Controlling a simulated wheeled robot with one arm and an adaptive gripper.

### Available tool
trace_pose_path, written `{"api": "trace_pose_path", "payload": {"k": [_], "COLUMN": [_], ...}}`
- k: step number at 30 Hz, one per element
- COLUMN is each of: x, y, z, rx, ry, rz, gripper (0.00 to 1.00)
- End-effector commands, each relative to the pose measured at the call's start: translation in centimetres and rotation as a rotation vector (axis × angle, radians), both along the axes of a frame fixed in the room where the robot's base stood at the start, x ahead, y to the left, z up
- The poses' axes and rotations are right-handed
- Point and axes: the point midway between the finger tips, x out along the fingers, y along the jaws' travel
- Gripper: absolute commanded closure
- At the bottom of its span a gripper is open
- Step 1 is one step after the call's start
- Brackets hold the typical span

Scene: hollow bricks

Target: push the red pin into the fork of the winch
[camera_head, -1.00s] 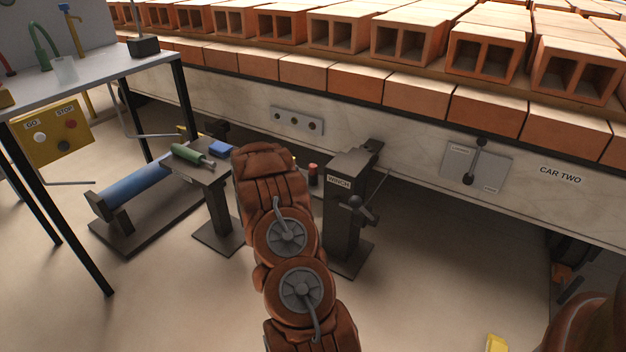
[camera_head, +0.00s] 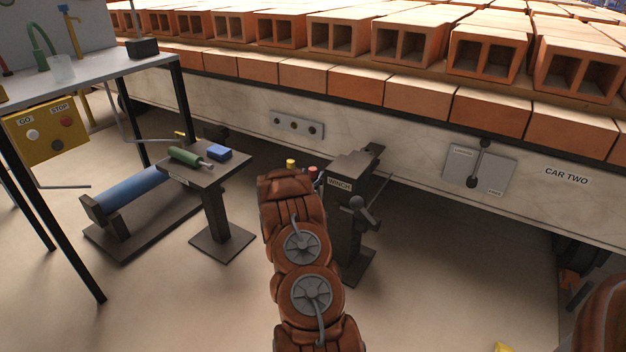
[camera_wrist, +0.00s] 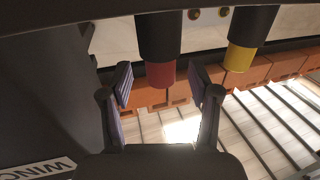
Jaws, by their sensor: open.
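The dark winch (camera_head: 345,172) stands upright beside the car's side, with a WINCH label on it. The red pin (camera_head: 312,170) shows just left of the winch, above the end of my arm. In the wrist view the red pin (camera_wrist: 160,75) shows as a red end on a black cylinder, and the picture is upside down. My gripper (camera_wrist: 161,85) is open, one finger appearing on each side of the red end. I cannot tell whether either finger touches it. The winch's dark side (camera_wrist: 50,90) is at the left. The fork is not clearly visible, and my arm hides the gripper in the head view.
A yellow-ended pin (camera_wrist: 239,58) stands beside the red one; it also shows in the head view (camera_head: 291,163). A stand (camera_head: 215,175) with a green roller (camera_head: 186,156) and blue block (camera_head: 219,152) is left of my arm. Open floor lies in front.

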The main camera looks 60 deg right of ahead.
Motion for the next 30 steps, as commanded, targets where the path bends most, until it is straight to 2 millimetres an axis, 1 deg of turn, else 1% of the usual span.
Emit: {"api": "trace_pose_path", "payload": {"k": [1, 7, 17, 30], "x": [0.1, 0.7, 0.8, 0.8], "y": [-0.7, -2.1, -2.4, -2.3], "z": [-0.6, -0.1, -0.1, -0.1], "rx": [-0.001, -0.003, 0.001, 0.001], "ry": [-0.001, -0.002, 0.001, 0.001], "rz": [-0.001, 0.001, 0.002, 0.002], "gripper": [0.39, 0.39, 0.39, 0.84]}}
